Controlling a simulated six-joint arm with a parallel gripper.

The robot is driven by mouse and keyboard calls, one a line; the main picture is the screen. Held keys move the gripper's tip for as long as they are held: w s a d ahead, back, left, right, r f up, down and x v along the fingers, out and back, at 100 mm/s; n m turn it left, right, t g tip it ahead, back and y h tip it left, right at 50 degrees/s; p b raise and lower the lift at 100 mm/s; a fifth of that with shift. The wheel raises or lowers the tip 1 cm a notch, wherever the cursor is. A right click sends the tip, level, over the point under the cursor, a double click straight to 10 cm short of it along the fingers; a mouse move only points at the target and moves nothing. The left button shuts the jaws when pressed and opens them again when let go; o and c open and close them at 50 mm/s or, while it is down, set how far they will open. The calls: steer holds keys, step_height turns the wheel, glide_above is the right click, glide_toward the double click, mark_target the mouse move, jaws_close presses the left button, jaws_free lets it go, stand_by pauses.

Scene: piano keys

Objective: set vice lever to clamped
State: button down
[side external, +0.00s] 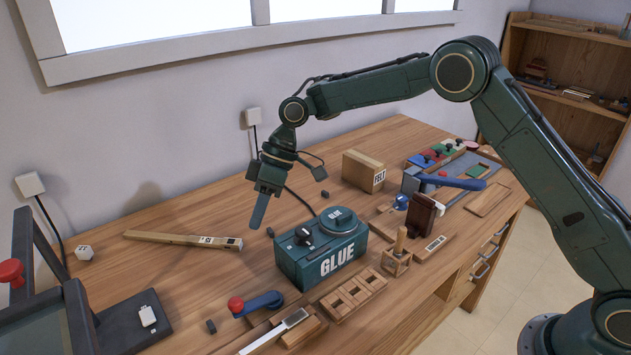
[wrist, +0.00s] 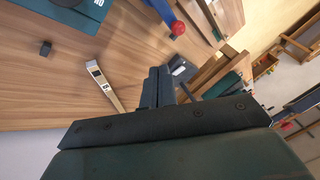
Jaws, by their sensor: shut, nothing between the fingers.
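A blue lever (side external: 263,302) with a red knob (side external: 236,305) sits at the front of the bench, left of the glue box. The lever (wrist: 162,10) and its red knob (wrist: 178,28) also show in the wrist view. A second, longer blue lever (side external: 455,181) lies over grey fixtures at the right of the bench. I cannot tell from labels which one is the vice lever. My gripper (side external: 258,222) is shut and empty, pointing down above the bench behind the glue box, apart from both levers. Its closed fingers (wrist: 160,75) show in the wrist view.
A green glue box (side external: 335,257) stands between my gripper and the front items. A wooden tool (side external: 180,239) lies to the left. The bench's back left is mostly clear.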

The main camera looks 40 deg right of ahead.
steer(key=shift+s+d+f, duration=0.1)
steer(key=shift+d, duration=0.15)
steer(key=shift+a+f, duration=0.1)
glide_above(256, 299)
steer(key=w, duration=0.3)
steer(key=f, duration=0.9)
steer(key=shift+s+a+f, duration=0.15)
steer(key=shift+a, duration=0.15)
steer(key=shift+s+a+f, duration=0.25)
steer(key=shift+s+a, duration=0.15)
steer(key=shift+s, duration=0.05)
